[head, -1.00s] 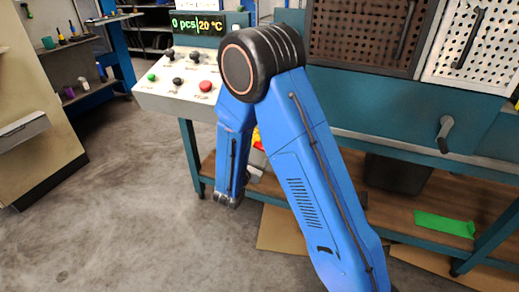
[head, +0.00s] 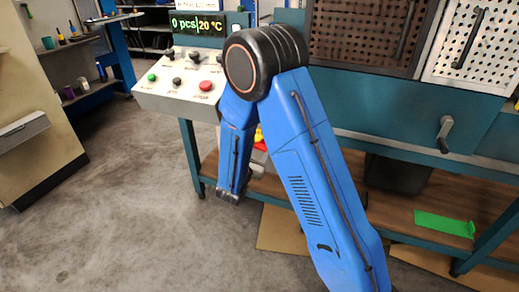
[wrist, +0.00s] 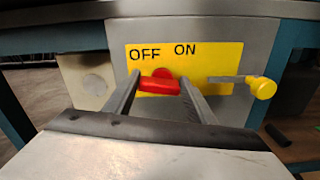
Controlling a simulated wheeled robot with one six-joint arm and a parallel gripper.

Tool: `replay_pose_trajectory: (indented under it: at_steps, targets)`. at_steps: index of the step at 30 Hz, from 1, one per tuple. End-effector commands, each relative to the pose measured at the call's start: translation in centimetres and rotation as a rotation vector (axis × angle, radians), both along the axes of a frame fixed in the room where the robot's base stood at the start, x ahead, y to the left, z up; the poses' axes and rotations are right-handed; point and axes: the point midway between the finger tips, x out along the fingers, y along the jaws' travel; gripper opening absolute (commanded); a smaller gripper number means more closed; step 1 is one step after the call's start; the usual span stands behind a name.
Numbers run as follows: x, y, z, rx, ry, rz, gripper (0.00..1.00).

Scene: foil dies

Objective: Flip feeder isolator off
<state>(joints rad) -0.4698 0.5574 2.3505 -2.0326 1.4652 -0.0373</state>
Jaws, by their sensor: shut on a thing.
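The feeder isolator's red handle (wrist: 160,86) sits in front of a yellow plate (wrist: 215,62) marked OFF at the left and ON at the right. My gripper (wrist: 158,88) is shut on the red handle in the wrist view, with one finger on each side of it. The handle's red grip lies nearly level, below the OFF and ON words. The handle's pivot is partly hidden behind the grip. In the head view my arm hides the fingers.
A lever with a yellow knob (wrist: 262,88) sticks out right of the plate. A round grey disc (wrist: 95,84) is on the left. A control box (head: 180,92) with buttons stands above in the head view. The floor (head: 120,190) at left is clear.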

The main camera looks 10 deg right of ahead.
Motion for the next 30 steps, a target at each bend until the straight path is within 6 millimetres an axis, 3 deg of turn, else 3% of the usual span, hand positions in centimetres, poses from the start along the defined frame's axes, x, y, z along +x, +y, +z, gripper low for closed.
replay_pose_trajectory:
  at_steps: [8,19,20,22,30]
  targets:
    - [0.03,0.1,-0.09,-0.134,0.098,-0.001,0.28]
    - [0.03,0.11,-0.1,-0.152,0.112,0.0,0.28]
    - [0.03,0.11,-0.1,-0.152,0.112,0.0,0.55]
    - [0.04,0.12,-0.1,-0.152,0.112,0.0,0.69]
    - [0.05,0.13,-0.08,-0.151,0.11,0.0,0.69]
